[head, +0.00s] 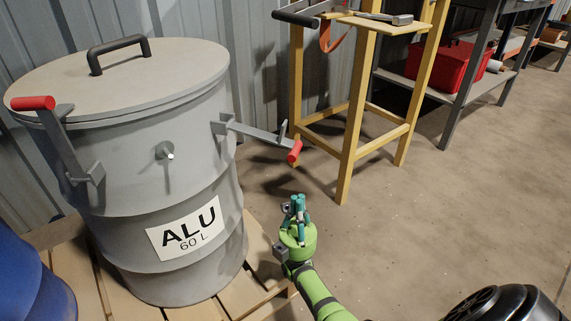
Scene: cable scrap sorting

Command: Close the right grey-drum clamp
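The grey drum (125,235) stands at the left with its flat lid (150,75) on, and its label reads ALU 60 L. Its right clamp (255,132) has its lever sticking out to the right, away from the drum wall, with a red grip (295,151) at the end. The left clamp (65,145) has its lever tilted up, its red grip by the lid rim. My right gripper (297,203), green with teal fingers, is below the right clamp's red grip, apart from it. The finger gap is too small to judge. My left gripper is out of view.
The drum stands on a wooden pallet (80,275). A blue drum (30,280) is at the lower left. A yellow stand (360,110) is behind the right clamp, and a shelf with a red box (438,66) is farther back.

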